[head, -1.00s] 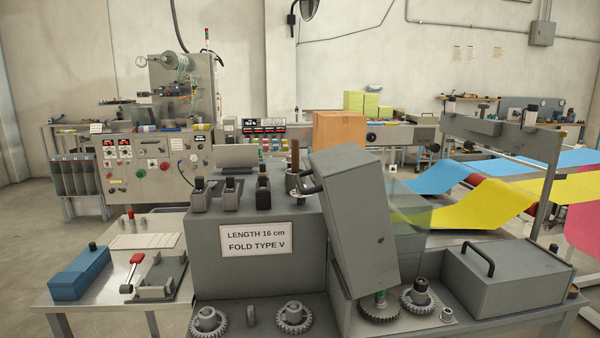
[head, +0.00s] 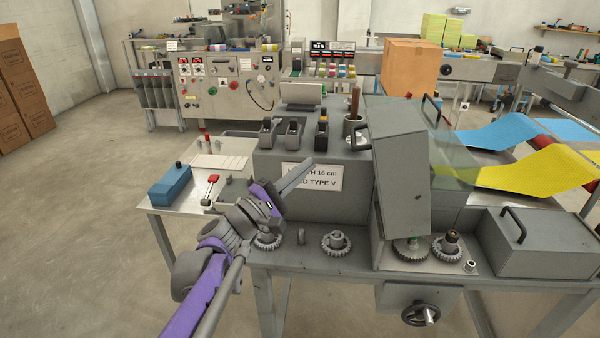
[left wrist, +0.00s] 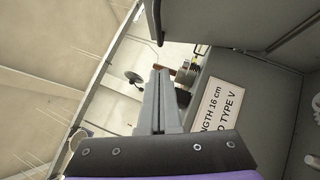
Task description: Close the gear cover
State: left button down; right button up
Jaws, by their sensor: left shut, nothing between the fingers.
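The gear cover (head: 400,185) is a grey metal box lid standing raised and tilted at the right end of the grey machine housing, with a dark handle on its upper left side. Gears (head: 410,250) show uncovered below it. My left gripper (head: 307,168) is shut and empty, in front of the label plate (head: 325,183) and left of the cover, apart from it. In the left wrist view the shut fingers (left wrist: 160,85) point up the picture; a grey panel, probably the cover (left wrist: 225,25), fills the upper right. My right gripper is out of view.
Two gears (head: 337,243) sit on the front ledge left of the cover. A grey box with a handle (head: 540,240) stands to the right, and a handwheel (head: 421,314) hangs below.

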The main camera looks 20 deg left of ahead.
pick_arm(q)
jog(key=w+d+r, duration=0.3)
jog(key=w+d, duration=0.2)
jog(key=shift+w+d+r+p, duration=0.25)
jog(key=shift+w+d+p, duration=0.05)
jog(key=shift+w+d, duration=0.1)
jog(key=shift+s+r, duration=0.1)
